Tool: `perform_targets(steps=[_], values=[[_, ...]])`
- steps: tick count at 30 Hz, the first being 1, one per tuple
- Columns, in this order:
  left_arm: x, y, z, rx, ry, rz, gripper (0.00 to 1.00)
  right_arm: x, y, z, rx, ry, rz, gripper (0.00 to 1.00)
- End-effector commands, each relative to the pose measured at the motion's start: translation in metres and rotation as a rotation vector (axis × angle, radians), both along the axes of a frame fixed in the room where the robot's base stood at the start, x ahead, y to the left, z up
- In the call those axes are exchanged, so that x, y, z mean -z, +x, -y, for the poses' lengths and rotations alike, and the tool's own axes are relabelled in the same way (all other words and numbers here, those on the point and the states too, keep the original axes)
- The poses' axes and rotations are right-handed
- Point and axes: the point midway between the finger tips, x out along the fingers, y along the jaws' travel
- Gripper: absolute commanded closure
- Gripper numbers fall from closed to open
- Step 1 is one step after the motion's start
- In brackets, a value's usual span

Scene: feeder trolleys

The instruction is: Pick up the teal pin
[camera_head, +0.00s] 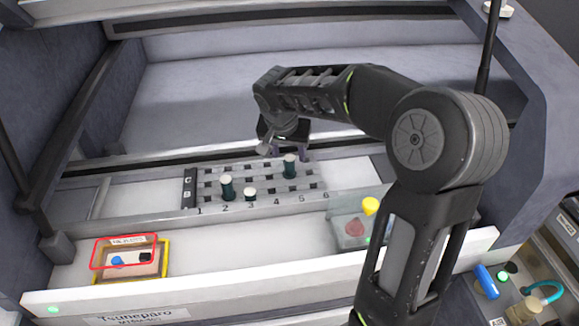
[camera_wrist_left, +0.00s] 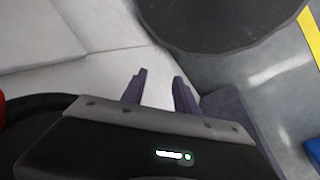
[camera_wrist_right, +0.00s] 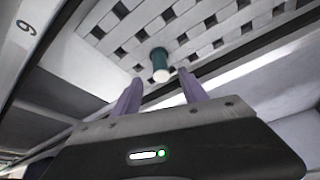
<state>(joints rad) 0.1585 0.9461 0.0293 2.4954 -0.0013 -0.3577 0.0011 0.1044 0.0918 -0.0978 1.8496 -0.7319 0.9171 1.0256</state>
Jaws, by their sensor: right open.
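A teal pin (camera_head: 290,168) with a pale top stands upright in the slotted rack (camera_head: 190,190), toward its right end. Another teal pin (camera_head: 227,188) stands nearer the rack's left end, above the number 2. My right gripper (camera_head: 287,151) is open close to the right-hand pin. In the right wrist view, that pin (camera_wrist_right: 159,66) appears centred just beyond the gap between the open fingers (camera_wrist_right: 160,80), with nothing gripped. My left gripper (camera_wrist_left: 160,78) is open and empty in the left wrist view; it does not show in the head view.
A short pale-topped pin (camera_head: 250,193) sits in the rack near number 3. A red-and-yellow-edged bin (camera_head: 97,262) stands at the front left. My right arm crosses above the trolley.

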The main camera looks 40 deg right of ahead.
Motion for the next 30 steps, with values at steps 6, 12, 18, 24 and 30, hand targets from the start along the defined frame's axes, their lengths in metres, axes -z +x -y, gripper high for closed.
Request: perform_targets(steps=[6,12,18,24,30], values=[[0.0,0.0,0.0,0.0,0.0,0.0,0.64,0.001,0.0,0.0,0.0,0.0,0.0,0.49],[-0.007,0.0,0.0,0.0,0.0,0.0,0.64,0.019,0.006,0.007,0.002,-0.001,-0.004,0.49],[-0.011,0.0,0.0,0.0,0.0,-0.001,0.64,0.044,0.013,0.015,0.002,0.0,-0.002,0.49],[-0.01,0.0,0.0,0.0,0.0,-0.001,0.64,0.047,0.015,0.016,0.001,-0.001,0.001,0.49],[-0.01,0.0,0.0,0.0,0.0,-0.001,0.64,0.047,0.015,0.016,0.001,-0.001,0.001,0.49]])
